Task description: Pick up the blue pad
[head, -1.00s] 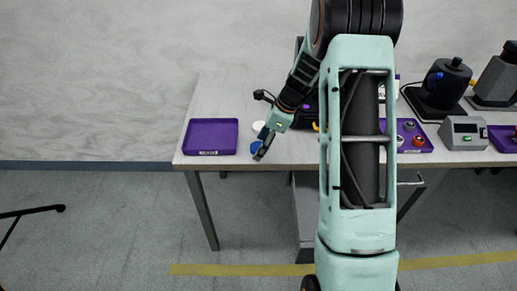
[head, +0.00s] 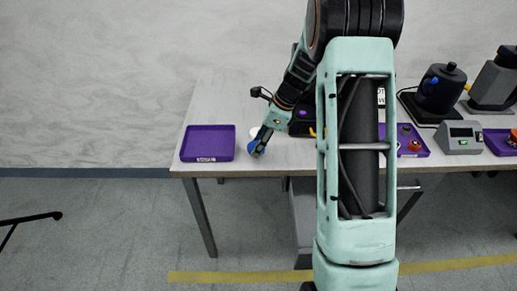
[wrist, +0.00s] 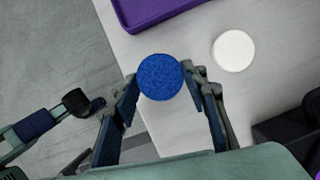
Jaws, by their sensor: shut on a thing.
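The blue pad (wrist: 161,77) is a round, textured disc between the fingertips of my gripper (wrist: 160,88) in the wrist view. The fingers touch it on both sides, so my gripper is shut on it. In the head view the blue pad (head: 253,146) shows small at the fingertips of my gripper (head: 257,148), over the front part of the table. I cannot tell whether the pad is clear of the table top.
A white round pad (wrist: 233,50) lies on the table (wrist: 190,45) right of the blue pad in the wrist view. An empty-looking purple tray (head: 208,143) is at the table's left end. A second purple tray (head: 418,150) holds small parts. Dark machines (head: 440,92) stand far right.

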